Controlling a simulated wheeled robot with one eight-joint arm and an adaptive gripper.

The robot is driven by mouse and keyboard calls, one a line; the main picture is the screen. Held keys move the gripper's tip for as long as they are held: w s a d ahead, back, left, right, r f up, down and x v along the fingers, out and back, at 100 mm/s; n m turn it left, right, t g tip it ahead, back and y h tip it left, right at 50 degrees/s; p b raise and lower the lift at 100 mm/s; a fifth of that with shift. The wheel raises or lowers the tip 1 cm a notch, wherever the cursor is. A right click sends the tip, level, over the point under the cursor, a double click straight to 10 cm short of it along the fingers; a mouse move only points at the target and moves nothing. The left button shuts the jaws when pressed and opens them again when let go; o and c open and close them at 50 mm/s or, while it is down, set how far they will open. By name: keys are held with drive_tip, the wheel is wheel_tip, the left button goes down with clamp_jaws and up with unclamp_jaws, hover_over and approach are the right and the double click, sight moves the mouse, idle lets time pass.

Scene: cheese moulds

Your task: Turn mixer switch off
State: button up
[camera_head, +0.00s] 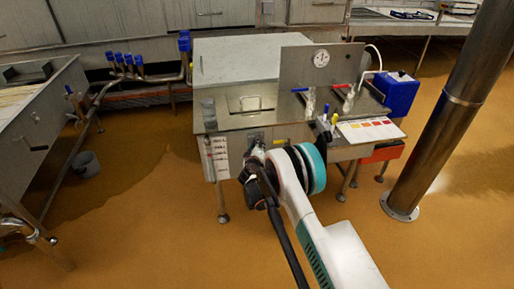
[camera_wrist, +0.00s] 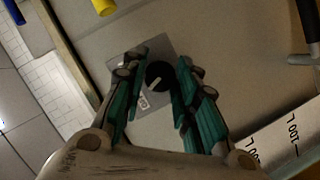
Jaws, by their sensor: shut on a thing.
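The mixer switch (camera_wrist: 158,75) is a round black knob with a pale pointer mark on a grey square plate (camera_wrist: 127,42). The plate is on the front face of the steel machine (camera_head: 240,68). In the wrist view, my gripper (camera_wrist: 160,76) has its green-padded fingers on both sides of the knob and is shut on it. In the head view, my gripper (camera_head: 256,152) is at the machine's front panel, below the top. My gripper and arm hide the knob there.
A white label sheet (camera_head: 217,157) hangs left of my gripper. Blue and yellow valve handles (camera_head: 326,112) and a coloured chart (camera_head: 369,130) are to the right. A thick steel post (camera_head: 450,110) stands at right. A grey bucket (camera_head: 86,163) is on the open floor at left.

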drive_tip(key=shift+n+t+h, duration=0.3)
drive_tip(key=shift+n, duration=0.3)
drive_tip(key=o, duration=1)
drive_tip(key=v, duration=1.2)
